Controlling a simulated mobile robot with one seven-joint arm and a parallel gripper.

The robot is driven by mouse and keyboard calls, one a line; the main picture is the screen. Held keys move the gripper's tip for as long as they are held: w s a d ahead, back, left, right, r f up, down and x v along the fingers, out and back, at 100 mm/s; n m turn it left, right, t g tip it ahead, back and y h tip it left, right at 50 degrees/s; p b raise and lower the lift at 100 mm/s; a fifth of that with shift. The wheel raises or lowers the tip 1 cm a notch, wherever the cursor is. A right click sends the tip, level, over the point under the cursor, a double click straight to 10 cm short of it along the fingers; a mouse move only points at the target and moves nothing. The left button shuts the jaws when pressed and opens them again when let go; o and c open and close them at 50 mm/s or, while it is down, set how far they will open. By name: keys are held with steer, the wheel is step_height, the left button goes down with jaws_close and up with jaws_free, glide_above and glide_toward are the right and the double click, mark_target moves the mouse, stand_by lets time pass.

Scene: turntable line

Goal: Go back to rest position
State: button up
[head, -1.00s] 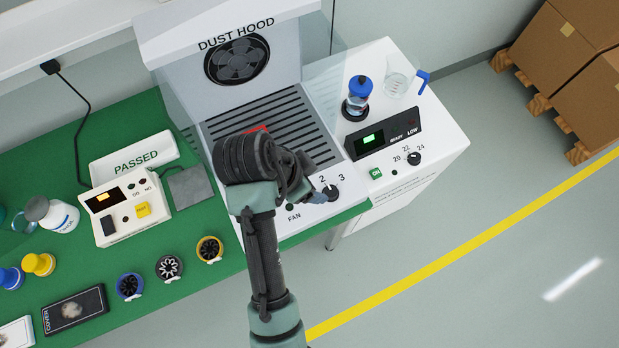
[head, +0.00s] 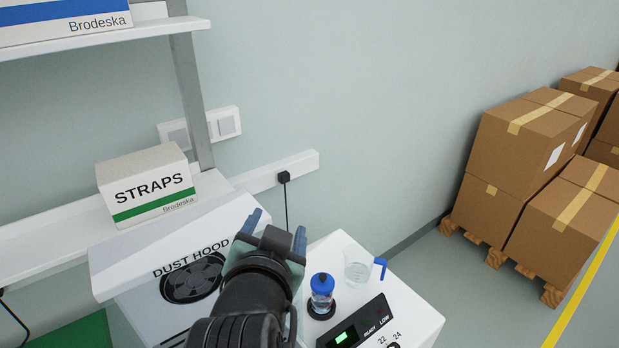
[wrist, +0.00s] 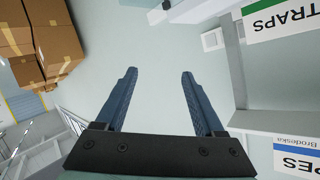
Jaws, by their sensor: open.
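My gripper (head: 277,227) is raised in front of the wall, above and between the dust hood and the white machine to its right. Its two blue fingers stand apart with nothing between them. In the wrist view my gripper (wrist: 158,95) is also open and empty, with bare wall beyond the fingers. My arm hides the right part of the dust hood (head: 128,262) and part of the machine.
The white machine (head: 420,315) carries a blue-capped bottle (head: 321,298) and a clear jug (head: 357,270). A STRAPS box (head: 150,190) sits on a shelf at left. Stacked cartons (head: 515,150) stand on pallets at right. Grey floor between is clear.

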step_height(320, 180, up, 14)
steer(key=d+n+t, duration=0.2)
steer(key=t, duration=0.3)
steer(key=s+d+r+n+t, duration=0.1)
steer(key=s+r+t, duration=0.3)
steer(key=r, duration=0.5)
steer(key=s+d+r+n+t+b, duration=0.1)
steer(key=s+r+t, duration=0.3)
steer(key=s+r, duration=0.5)
steer(key=shift+d+r+n, duration=0.35)
steer(key=shift+r+n, duration=0.05)
steer(key=shift+r, duration=0.35)
